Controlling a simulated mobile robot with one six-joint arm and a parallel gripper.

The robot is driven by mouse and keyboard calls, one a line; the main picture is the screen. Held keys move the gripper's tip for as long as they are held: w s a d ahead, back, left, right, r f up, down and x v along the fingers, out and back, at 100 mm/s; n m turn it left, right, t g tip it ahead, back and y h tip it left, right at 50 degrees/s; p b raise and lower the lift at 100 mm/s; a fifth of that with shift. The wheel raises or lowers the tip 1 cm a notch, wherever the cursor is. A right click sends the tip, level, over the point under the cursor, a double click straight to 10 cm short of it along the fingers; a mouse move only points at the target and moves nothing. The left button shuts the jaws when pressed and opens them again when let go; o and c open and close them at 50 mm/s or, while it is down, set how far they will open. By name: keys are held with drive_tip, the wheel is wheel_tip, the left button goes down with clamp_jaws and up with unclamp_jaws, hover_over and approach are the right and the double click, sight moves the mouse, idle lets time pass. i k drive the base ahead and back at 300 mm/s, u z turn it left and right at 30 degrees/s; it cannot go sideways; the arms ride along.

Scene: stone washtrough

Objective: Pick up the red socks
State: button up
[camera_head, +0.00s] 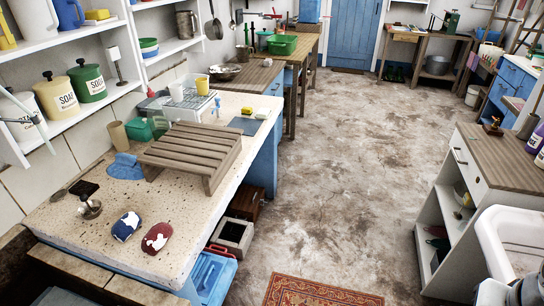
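A rolled bundle in dark red with a white patch, which looks like the red socks (157,238), lies near the front edge of the speckled stone counter (62,232) at the lower left. A similar blue and white bundle (126,226) lies close to its left. Both rest on the bare stone.
A wooden slatted rack (193,152) stands behind the bundles, with a blue cloth (126,167) at its left. A small dark-topped metal object (88,203) stands left of them. A blue crate (212,276) sits below the counter. The middle floor (335,160) is clear.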

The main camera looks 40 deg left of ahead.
sight(155, 240)
drive_tip(key=i, duration=0.7)
drive_tip(key=u, duration=0.35)
drive_tip(key=k, duration=0.15)
drive_tip(key=u, duration=2.65)
drive_tip(key=i, duration=1)
drive_tip(key=u, duration=0.15)
drive_tip(key=k, duration=0.85)
drive_tip(key=z, duration=0.2)
drive_tip(key=i, duration=0.65)
